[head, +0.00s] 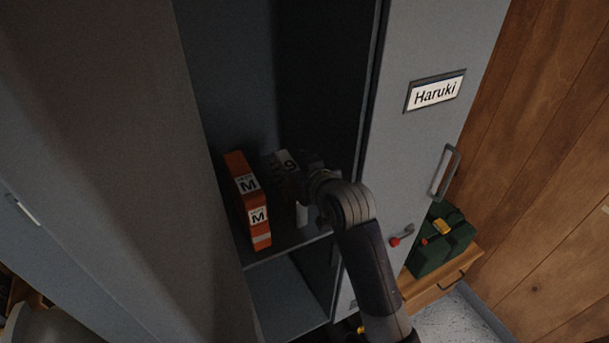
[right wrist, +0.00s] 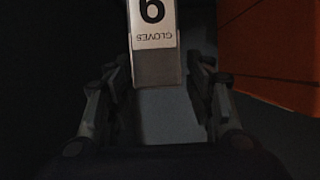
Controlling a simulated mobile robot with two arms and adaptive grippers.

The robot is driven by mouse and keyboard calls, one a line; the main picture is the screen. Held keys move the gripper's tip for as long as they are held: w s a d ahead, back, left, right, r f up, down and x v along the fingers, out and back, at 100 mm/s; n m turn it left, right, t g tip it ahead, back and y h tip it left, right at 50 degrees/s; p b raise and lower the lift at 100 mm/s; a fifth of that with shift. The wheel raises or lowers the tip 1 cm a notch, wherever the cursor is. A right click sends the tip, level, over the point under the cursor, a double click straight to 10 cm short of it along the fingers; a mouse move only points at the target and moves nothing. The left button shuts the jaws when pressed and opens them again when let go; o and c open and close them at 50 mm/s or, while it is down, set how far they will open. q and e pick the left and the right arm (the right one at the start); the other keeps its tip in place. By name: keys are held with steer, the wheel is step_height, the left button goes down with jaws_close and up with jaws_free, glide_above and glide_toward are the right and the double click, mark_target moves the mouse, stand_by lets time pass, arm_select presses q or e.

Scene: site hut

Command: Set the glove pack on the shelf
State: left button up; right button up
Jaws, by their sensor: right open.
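The glove pack (head: 287,160) is a narrow grey pack with a white label reading 9. It stands on the locker shelf (head: 285,245), partly hidden behind my right gripper. In the right wrist view the glove pack (right wrist: 155,60) shows the words "9" and "GLOVES" upside down. My right gripper (head: 298,182) is inside the locker, open, with its fingers (right wrist: 158,85) on either side of the pack. A gap shows between the pack and the fingers. My left gripper is not in view.
The open locker door (head: 420,150), labelled Haruki, is close on the right of my arm. A dark green case (head: 440,240) sits on a wooden bench (head: 440,285) beyond it.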

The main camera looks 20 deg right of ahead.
steer(key=b+v, duration=0.3)
steer(key=v, duration=0.8)
steer(key=shift+s, duration=0.1)
